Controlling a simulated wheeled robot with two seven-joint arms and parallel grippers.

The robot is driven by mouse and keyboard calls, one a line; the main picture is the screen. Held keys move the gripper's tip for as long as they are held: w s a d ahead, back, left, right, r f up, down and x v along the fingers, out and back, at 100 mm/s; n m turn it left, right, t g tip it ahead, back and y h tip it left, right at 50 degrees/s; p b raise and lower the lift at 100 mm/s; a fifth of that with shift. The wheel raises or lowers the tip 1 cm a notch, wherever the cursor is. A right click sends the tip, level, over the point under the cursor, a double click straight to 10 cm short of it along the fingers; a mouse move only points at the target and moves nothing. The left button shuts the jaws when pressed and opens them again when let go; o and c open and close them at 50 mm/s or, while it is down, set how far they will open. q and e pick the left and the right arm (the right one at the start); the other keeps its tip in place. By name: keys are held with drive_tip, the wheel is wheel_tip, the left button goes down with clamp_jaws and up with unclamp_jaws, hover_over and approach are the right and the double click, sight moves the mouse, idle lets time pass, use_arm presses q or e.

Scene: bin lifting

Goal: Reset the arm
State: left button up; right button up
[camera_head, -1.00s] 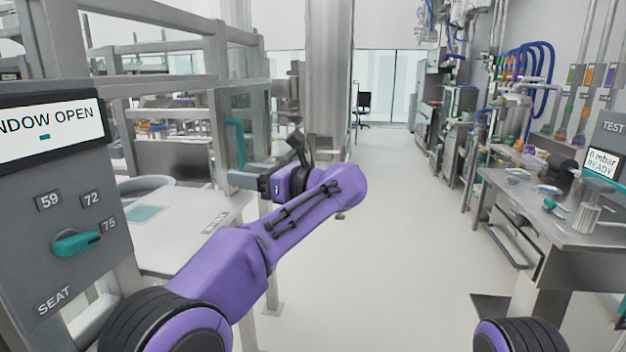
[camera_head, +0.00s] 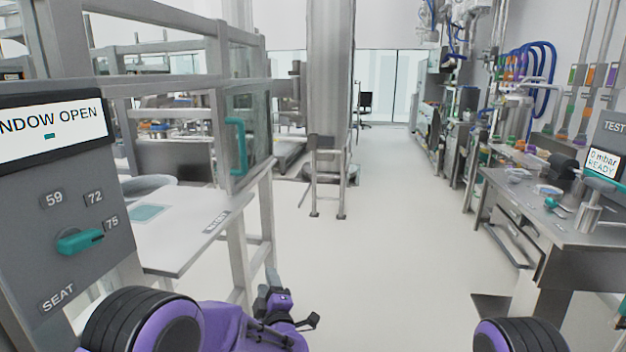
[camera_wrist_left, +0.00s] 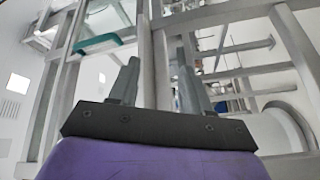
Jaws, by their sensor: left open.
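My left arm is purple and lies low along the bottom edge of the head view. My left gripper (camera_head: 272,276) points forward and up beside the leg of the white table, seen small and partly edge-on. In the left wrist view its two grey fingers (camera_wrist_left: 158,78) stand apart with nothing between them. It is open and empty. My right gripper is out of the head view; only a rounded purple and black part of my right arm shows at the bottom right.
A white table (camera_head: 190,240) and a framed enclosure with a teal door handle (camera_head: 237,146) stand left. A grey control panel (camera_head: 60,205) is nearer. A steel bench (camera_head: 560,222) stands right. The floor (camera_head: 390,240) between is clear.

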use_arm(q)
drive_tip(key=s+a+f+m+g+h, duration=0.2)
drive_tip(key=s+a+f+m+g, duration=0.25)
drive_tip(key=s+f, duration=0.6)
drive_tip(key=s+a+f+m+g+h, duration=0.1)
drive_tip(key=s+a+f+m+g, duration=0.4)
drive_tip(key=s+f, duration=0.6)
drive_tip(key=s+a+f+g, duration=0.1)
drive_tip(key=s+a+f, duration=0.1)
drive_tip(key=s, duration=0.6)
drive_tip(key=s+a+f+g, duration=0.2)
drive_tip(key=s+a, duration=0.2)
drive_tip(key=s, duration=0.5)
drive_tip(key=s+a+f+g, duration=0.2)
drive_tip(key=s+a, duration=0.1)
drive_tip(key=s, duration=0.5)
drive_tip(key=shift+s+a+f+y, duration=0.2)
drive_tip(key=shift+s+a+y, duration=0.05)
drive_tip(key=shift+s+y, duration=0.1)
drive_tip(key=shift+w, duration=0.1)
